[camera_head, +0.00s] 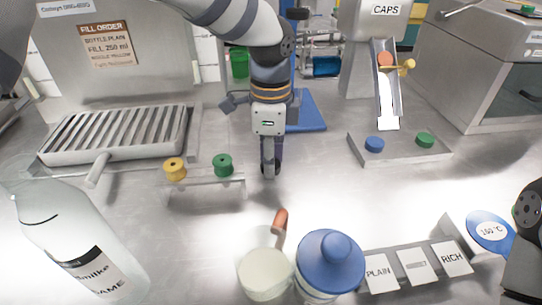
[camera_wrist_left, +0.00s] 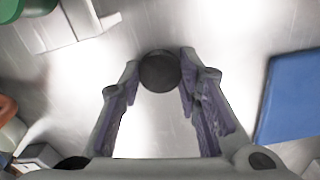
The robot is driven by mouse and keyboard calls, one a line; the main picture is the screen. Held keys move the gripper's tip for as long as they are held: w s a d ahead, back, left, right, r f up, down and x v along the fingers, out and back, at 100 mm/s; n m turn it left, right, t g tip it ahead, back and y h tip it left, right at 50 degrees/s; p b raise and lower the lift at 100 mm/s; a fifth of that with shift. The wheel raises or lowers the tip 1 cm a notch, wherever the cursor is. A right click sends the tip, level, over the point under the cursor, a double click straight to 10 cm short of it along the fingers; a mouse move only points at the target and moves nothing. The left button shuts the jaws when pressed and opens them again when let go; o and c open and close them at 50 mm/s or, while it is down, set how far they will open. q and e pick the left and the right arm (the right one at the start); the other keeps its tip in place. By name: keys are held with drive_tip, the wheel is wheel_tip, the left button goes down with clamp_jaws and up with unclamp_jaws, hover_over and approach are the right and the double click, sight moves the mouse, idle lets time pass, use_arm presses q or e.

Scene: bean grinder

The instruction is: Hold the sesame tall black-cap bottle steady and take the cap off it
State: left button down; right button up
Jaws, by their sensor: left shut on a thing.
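The tall sesame bottle (camera_head: 75,235), whitish with a black-and-white label, stands at the lower left of the head view. Its neck (camera_head: 18,178) shows no black cap, and its base is cut off by the frame. My left gripper (camera_head: 269,170) points down over the middle of the counter, well to the right of the bottle. In the left wrist view its fingertips are shut on a round black cap (camera_wrist_left: 160,72). I cannot tell whether the cap touches the counter. Part of my right arm shows at the right edge; its gripper is not in view.
Yellow (camera_head: 175,168) and green (camera_head: 223,165) spools sit on a small rack left of my left gripper. A blue-lidded jar (camera_head: 330,262) and a cream-topped cup (camera_head: 265,273) stand in front. A blue mat (camera_head: 306,110) lies behind. Blue (camera_head: 374,144) and green (camera_head: 425,139) caps lie on a tray.

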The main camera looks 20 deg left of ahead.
use_arm(q)
drive_tip(key=c, duration=1.2)
unclamp_jaws()
